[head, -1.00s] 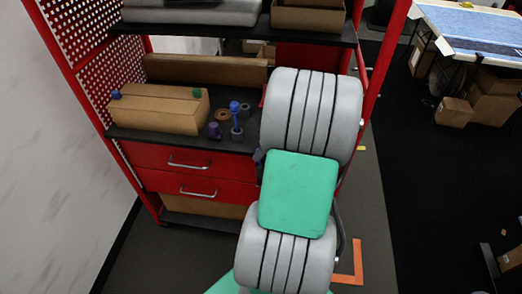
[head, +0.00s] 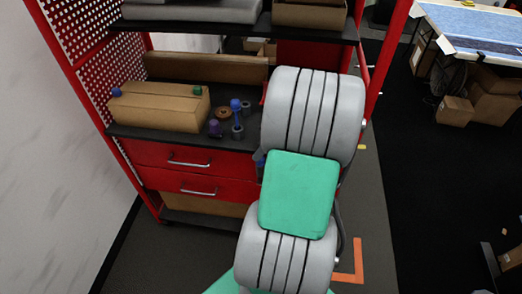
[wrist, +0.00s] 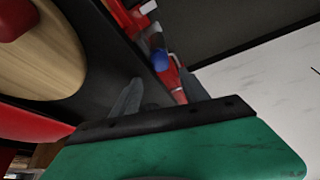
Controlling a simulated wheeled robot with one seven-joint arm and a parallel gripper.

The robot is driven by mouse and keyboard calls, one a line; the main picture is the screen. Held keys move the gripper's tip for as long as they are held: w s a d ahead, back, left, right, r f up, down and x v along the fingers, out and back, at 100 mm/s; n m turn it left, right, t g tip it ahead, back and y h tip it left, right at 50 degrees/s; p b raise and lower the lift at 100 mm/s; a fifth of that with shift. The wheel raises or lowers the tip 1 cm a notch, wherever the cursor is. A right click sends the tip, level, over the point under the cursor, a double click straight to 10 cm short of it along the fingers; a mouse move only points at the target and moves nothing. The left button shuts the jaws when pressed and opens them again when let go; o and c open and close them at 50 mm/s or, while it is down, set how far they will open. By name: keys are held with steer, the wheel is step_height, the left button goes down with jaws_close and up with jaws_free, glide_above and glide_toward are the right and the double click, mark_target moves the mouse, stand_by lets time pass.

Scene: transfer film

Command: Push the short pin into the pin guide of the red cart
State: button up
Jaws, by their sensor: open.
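The red cart (head: 135,156) stands at the left in the head view. On its dark middle shelf are a short purple pin (head: 214,127), upright, and a taller blue pin (head: 235,107) that stands in or behind a small grey ring-like guide (head: 238,132). A second grey ring (head: 246,107) is behind it to the right. My gripper is hidden behind my arm in the head view. In the wrist view my gripper (wrist: 160,77) is open, with a small blue and red thing (wrist: 160,61) seen between or beyond its fingers. I cannot tell what that thing is, or whether it is touched.
A cardboard box (head: 158,108) with blue and green knobs fills the middle shelf's left. A brown ring (head: 223,111) lies beside it. The upper shelf (head: 170,27) overhangs. In the wrist view a large wooden round (wrist: 45,70) is close at left.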

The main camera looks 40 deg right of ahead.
steer(key=a+v, duration=0.1)
steer(key=v, duration=0.6)
steer(key=shift+d+b, duration=0.2)
steer(key=shift+b, duration=0.15)
steer(key=shift+s, duration=0.15)
steer(key=s+a+f+m+g, duration=0.2)
steer(key=s+f+m, duration=0.1)
steer(key=s+m, duration=0.3)
steer(key=s+a+f+m+g, duration=0.15)
steer(key=s+m, duration=0.25)
steer(key=m, duration=0.4)
steer(key=w+a+r+n+t, duration=0.1)
steer(key=w+a+r+n, duration=0.1)
steer(key=a, duration=0.6)
steer(key=w+a+r+n+t+h, duration=0.1)
steer(key=w+a+r+n, duration=0.2)
steer(key=a, duration=0.5)
steer(key=w+a+r+n+t, duration=0.1)
steer(key=w+a+r+n, duration=0.2)
steer(key=a, duration=0.6)
steer(key=shift+n+h, duration=0.3)
steer(key=shift+n, duration=0.5)
